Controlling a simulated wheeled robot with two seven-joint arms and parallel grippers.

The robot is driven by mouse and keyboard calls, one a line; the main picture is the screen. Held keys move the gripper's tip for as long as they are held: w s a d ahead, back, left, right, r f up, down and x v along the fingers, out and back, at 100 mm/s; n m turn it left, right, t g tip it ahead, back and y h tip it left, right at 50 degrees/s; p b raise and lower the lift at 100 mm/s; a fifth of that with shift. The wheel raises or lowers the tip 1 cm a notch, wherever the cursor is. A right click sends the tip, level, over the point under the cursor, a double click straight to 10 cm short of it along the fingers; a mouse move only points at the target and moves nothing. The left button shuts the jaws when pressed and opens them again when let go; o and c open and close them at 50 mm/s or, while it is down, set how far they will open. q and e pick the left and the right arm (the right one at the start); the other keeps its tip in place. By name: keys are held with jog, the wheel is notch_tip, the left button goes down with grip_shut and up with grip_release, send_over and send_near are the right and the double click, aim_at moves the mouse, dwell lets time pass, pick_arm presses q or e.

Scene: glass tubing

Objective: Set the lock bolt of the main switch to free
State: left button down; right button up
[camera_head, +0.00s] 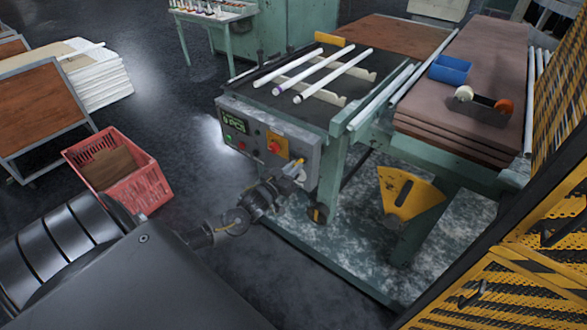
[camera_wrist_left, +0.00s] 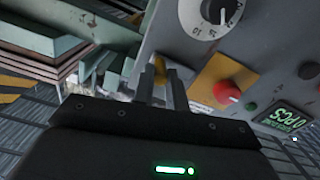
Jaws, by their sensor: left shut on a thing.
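The main switch is a red rotary knob (camera_head: 274,147) on a yellow plate, on the front of the grey control box; it also shows in the left wrist view (camera_wrist_left: 227,92). The lock bolt is a small yellow-brown knob (camera_wrist_left: 187,73) beside that plate. My left gripper (camera_head: 296,170) is at the right end of the box front. In the left wrist view its two fingers (camera_wrist_left: 168,78) are shut on the lock bolt and partly hide it. Whether the bolt is pulled out or turned cannot be told. My right gripper is in neither view.
The control box (camera_head: 312,160) also carries a green display (camera_head: 233,119), buttons and a white dial (camera_wrist_left: 212,14). Glass tubes (camera_head: 333,76) lie on the bench above. A red crate (camera_head: 150,172) stands on the floor at left. A yellow mesh guard (camera_head: 530,262) is at right.

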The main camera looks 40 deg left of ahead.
pick_arm(q)
jog(key=shift+d+p, duration=0.3)
jog(key=shift+d, duration=0.05)
jog(key=c, duration=1.4)
grip_release()
jog(key=s+b, duration=0.1)
jog(key=s, duration=0.9)
jog(key=shift+s, duration=0.4)
jog(key=shift+d, duration=0.1)
